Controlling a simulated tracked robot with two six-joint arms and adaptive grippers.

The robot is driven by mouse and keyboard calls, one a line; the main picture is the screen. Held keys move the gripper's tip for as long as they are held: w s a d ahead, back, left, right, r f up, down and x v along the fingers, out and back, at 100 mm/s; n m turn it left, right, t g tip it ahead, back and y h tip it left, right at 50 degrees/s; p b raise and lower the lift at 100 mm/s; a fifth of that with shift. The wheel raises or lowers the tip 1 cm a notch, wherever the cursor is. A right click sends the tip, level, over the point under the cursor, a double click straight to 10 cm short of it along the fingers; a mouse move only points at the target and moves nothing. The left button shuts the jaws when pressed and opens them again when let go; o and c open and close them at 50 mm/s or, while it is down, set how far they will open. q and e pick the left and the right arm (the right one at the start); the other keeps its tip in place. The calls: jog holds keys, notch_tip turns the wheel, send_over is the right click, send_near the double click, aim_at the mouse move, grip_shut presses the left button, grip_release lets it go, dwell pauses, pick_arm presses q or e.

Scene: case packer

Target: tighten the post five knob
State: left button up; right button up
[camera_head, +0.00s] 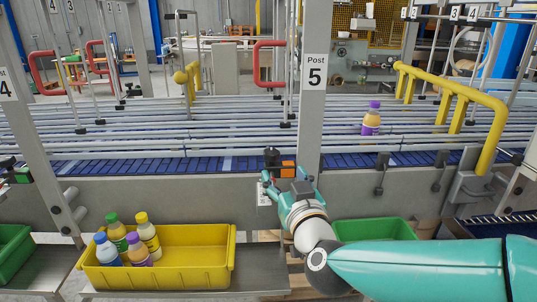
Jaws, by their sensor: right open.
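Post five (312,120) is a grey upright with a "Post 5" label, standing at the conveyor's near edge. A black knob-like part (271,157) sits at the left of its foot, beside a small orange and black block (288,169). I cannot tell for sure that the black part is the knob. My right gripper (277,181) is open, just below and in front of these parts. Whether it touches them is unclear. Its fingers and wrist hide what lies behind them. My left gripper is not in view.
A yellow bin (195,262) with several bottles stands at the front left. A green bin (375,229) sits behind my right arm. Guide rails (210,130) run across the conveyor, where a purple-capped bottle (371,121) stands. A yellow tube guard (460,95) is at the right.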

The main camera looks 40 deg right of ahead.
aim_at(273, 156)
jog(key=p+x, duration=0.2)
jog(key=x, duration=0.8)
jog(key=shift+w, duration=0.35)
